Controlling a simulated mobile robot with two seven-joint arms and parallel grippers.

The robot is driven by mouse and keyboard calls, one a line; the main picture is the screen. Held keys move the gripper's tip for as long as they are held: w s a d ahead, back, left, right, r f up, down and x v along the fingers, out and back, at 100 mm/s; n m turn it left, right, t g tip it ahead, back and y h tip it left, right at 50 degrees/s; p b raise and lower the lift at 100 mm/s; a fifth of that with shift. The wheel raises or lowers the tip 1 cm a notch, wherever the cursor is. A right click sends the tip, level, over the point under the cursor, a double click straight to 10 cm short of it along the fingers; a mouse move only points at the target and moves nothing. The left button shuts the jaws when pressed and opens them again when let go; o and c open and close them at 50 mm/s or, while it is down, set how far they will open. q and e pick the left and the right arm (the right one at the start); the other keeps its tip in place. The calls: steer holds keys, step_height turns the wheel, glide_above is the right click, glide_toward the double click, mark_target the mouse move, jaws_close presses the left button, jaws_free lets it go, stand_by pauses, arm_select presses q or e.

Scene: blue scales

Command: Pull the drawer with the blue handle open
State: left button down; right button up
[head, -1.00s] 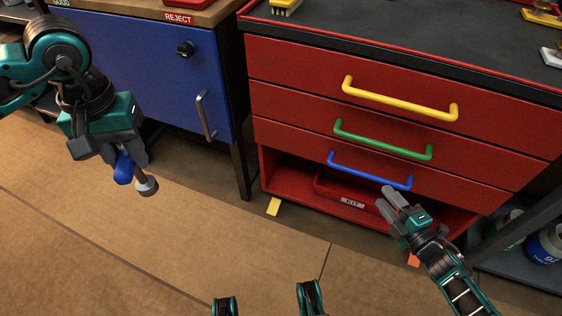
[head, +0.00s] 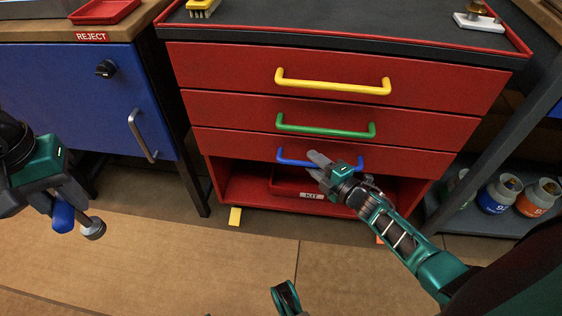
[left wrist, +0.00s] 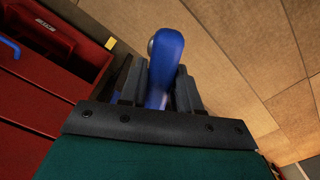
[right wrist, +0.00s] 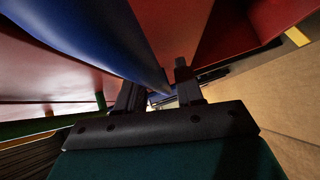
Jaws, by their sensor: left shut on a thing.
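The blue handle (head: 290,160) is a bar on the lowest drawer (head: 235,143) of the red cabinet. That drawer's front looks flush with the ones above, so it appears closed. My right gripper (head: 317,165) is at the handle's middle and hides part of it. In the right wrist view the blue handle (right wrist: 100,40) runs close to the camera toward the gap between the fingers (right wrist: 160,92), which stand apart. Whether they touch it is unclear. My left gripper (head: 68,208) is shut on a blue-handled tool (left wrist: 166,55) with a metal end, away from the cabinet.
Yellow (head: 330,86) and green (head: 325,131) handles sit on the drawers above. An open shelf below holds a red KIT box (head: 285,186). A blue cabinet (head: 60,85) stands left; canisters (head: 500,190) stand right. The floor (head: 150,260) in front is clear.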

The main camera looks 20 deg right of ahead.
jaws_close()
stand_by(0.4)
